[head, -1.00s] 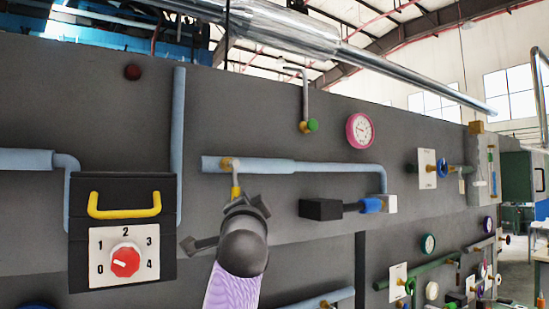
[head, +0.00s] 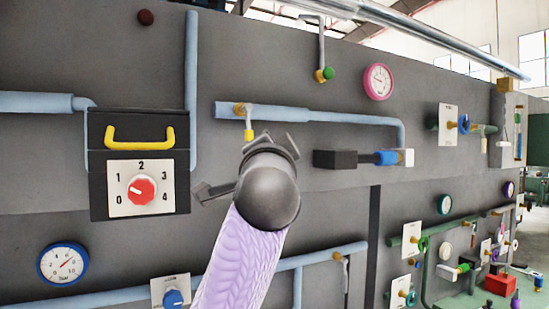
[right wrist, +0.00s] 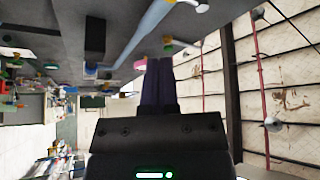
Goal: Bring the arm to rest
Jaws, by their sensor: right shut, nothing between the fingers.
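My right arm, with its purple sleeve (head: 240,265) and dark grey wrist (head: 268,190), rises from the bottom middle of the head view. It stands raised in front of the grey panel. Its gripper is mostly hidden behind the wrist in that view. In the right wrist view the right gripper (right wrist: 158,68) shows as two dark fingers together, with nothing between them. A small valve with a yellow handle (head: 248,134) shows just above and left of the wrist; I cannot tell the gap in depth. My left gripper is not in view.
The grey panel (head: 60,180) carries a black box with a yellow handle (head: 141,134) and red dial (head: 141,190). Blue pipes (head: 350,117), a black block (head: 335,159), and gauges, one pink (head: 378,82), stick out.

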